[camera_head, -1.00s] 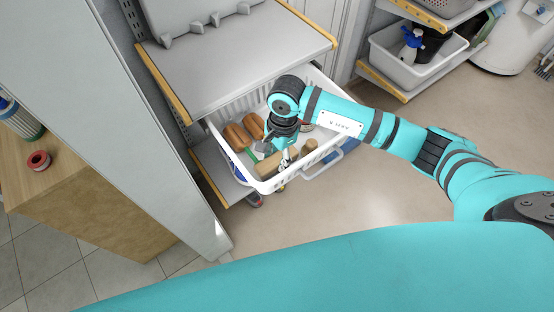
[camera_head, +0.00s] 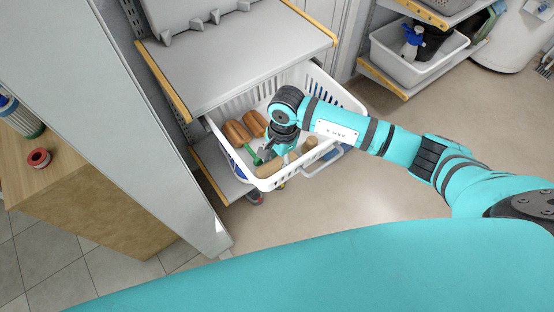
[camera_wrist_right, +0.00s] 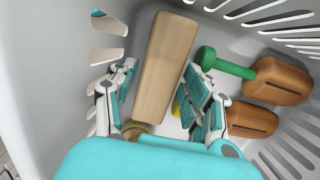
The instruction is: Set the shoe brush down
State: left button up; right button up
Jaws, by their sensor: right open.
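The shoe brush, seen as a long pale wooden block (camera_wrist_right: 165,65), lies in the white basket and also shows in the head view (camera_head: 270,169). No bristles show. My right gripper (camera_wrist_right: 160,80) is open, with one finger on each side of the block and small gaps visible. In the head view the right gripper (camera_head: 275,150) reaches down into the basket, partly hidden by its own wrist. My left gripper is not in view.
The white slotted basket (camera_head: 344,92) sits pulled out below a grey shelf (camera_head: 235,65). Beside the brush lie a green-handled item (camera_wrist_right: 225,64) and brown slotted wooden pieces (camera_wrist_right: 277,82). A white bin (camera_head: 400,62) stands on a rack at the upper right.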

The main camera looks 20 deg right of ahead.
aim_at(281, 160)
notch_tip(281, 160, up, 12)
jog(key=d, duration=0.1)
jog(key=shift+w+d+b, duration=0.15)
jog(key=shift+w+b, duration=0.1)
jog(key=shift+b, duration=0.05)
jog(key=shift+r, duration=0.1)
jog(key=shift+d, duration=0.15)
